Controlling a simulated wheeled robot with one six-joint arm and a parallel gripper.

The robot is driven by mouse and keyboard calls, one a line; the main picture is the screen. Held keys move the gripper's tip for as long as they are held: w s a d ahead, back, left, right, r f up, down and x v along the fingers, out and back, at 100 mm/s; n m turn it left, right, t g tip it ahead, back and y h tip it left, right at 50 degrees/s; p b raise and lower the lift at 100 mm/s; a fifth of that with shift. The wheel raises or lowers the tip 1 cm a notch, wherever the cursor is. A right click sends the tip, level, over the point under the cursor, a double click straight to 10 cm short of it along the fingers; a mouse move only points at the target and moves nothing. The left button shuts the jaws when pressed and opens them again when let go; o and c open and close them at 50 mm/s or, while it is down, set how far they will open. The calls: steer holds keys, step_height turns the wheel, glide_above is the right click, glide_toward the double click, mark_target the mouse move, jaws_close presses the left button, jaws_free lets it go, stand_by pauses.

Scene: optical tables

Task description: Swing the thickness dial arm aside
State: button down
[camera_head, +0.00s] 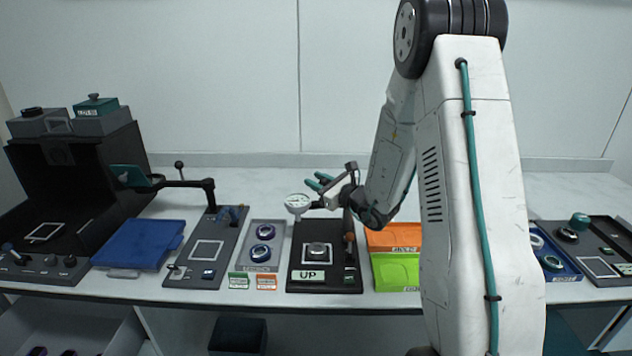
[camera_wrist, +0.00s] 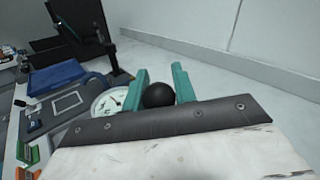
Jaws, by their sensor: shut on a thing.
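The thickness dial (camera_head: 298,204), a round white-faced gauge, hangs above the left part of a black base plate (camera_head: 339,271) marked UP. Its arm runs right toward a dark post (camera_head: 349,228) on that plate, partly hidden by my wrist. A square piece with a round disc (camera_head: 317,252) sits on the plate, to the lower right of the dial. My gripper (camera_head: 320,182) is just above the dial arm. In the wrist view, my teal fingers (camera_wrist: 160,88) are shut on a black ball knob (camera_wrist: 158,96), with the dial (camera_wrist: 108,102) just left of them.
Left of the plate are a grey tray (camera_head: 264,232) with two round lenses, a grey fixture with a dark swing arm (camera_head: 185,183), and a blue tray (camera_head: 138,243). An orange tray (camera_head: 394,236) and a green tray (camera_head: 396,271) are close on the right. The bench behind is clear.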

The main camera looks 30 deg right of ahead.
steer(key=shift+d+r, duration=0.15)
steer(key=shift+d, duration=0.3)
steer(key=c, duration=1.6)
jaws_free()
steer(key=o, duration=0.5)
steer(key=shift+d, duration=0.25)
steer(key=shift+c, duration=0.2)
steer(key=shift+a, duration=0.3)
steer(key=v, duration=0.7)
steer(key=shift+s, duration=0.4)
steer(key=shift+d, duration=0.1)
